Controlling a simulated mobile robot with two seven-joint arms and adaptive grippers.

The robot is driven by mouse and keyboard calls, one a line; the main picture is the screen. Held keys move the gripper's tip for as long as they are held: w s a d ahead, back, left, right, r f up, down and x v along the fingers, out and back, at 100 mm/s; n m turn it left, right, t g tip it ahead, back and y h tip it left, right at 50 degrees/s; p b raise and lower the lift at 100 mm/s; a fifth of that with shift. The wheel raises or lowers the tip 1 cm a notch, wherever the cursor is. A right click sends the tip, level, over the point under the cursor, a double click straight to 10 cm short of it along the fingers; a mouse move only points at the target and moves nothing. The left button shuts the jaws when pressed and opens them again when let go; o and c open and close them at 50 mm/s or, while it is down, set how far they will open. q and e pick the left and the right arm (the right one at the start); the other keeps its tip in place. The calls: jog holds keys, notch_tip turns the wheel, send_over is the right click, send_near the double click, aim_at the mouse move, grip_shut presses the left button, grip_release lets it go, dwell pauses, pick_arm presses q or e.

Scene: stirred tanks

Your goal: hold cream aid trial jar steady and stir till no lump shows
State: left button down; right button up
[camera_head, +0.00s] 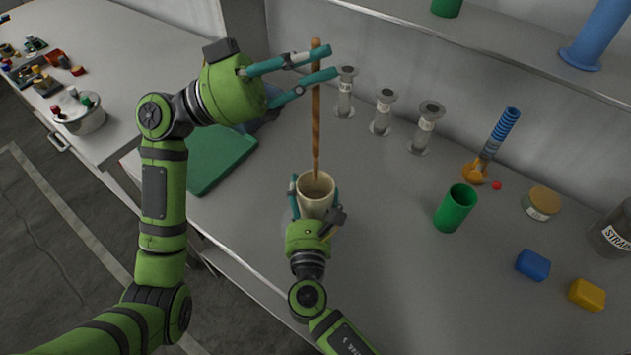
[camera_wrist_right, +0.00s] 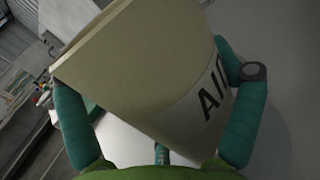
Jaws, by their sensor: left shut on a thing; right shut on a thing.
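The cream jar (camera_head: 316,207) stands on the grey bench. My right gripper (camera_head: 316,192) is shut around its sides from the front. In the right wrist view the cream jar (camera_wrist_right: 150,75) fills the space between the fingers, and a white label shows part of the letters "AID". My left gripper (camera_head: 316,66) is shut on a long brown stirring stick (camera_head: 316,125) near its upper end. The stick is about upright, and its lower end goes into the jar's mouth. The jar's contents are mostly hidden, so I cannot tell whether lumps show.
A green cup (camera_head: 456,208), a blue block (camera_head: 533,265), a yellow block (camera_head: 587,294) and a labelled tub (camera_head: 541,203) stand to the right. Several metal cylinders (camera_head: 383,112) stand behind. A green board (camera_head: 218,158) lies left. Bench space right of the jar is clear.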

dwell(0.3)
jog(key=o, duration=0.9)
jog(key=shift+s, duration=0.1)
jog(key=s, duration=1.2)
jog(key=shift+r, duration=0.1)
